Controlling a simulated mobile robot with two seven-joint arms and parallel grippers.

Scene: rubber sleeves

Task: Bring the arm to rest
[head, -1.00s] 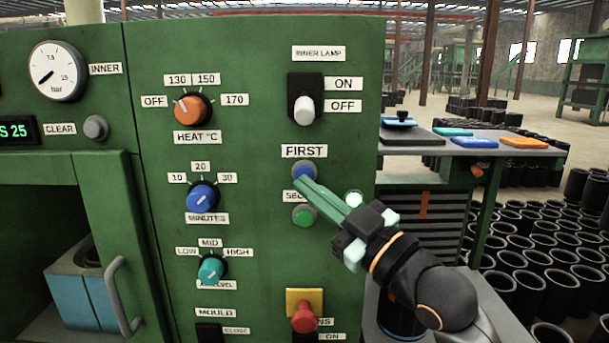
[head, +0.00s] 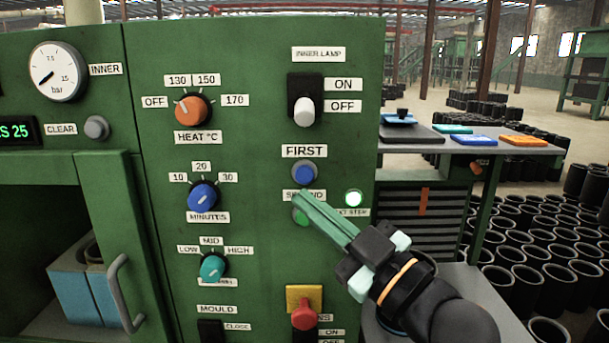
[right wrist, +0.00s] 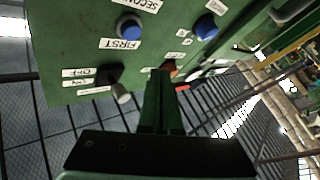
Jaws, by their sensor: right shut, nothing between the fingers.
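My right gripper (head: 304,203) is shut and empty, its green fingers pointing up and left at the green control panel (head: 260,100). In the head view its tips overlap the green button (head: 299,215) and part of the SECOND label; I cannot tell whether they touch. The blue FIRST button (head: 304,173) is clear above the tips. A lit white lamp (head: 354,198) is right of the fingers. In the right wrist view the shut fingers (right wrist: 162,85) show with the blue FIRST button (right wrist: 130,27) beyond them. My left gripper is out of view.
A red knob (head: 304,314) on a yellow plate sits below the fingers. A white-tipped lamp switch (head: 304,110) is above. A side table (head: 440,147) with coloured pads stands right of the panel. Many black sleeves (head: 520,285) stand on the floor. A door handle (head: 122,290) juts out left.

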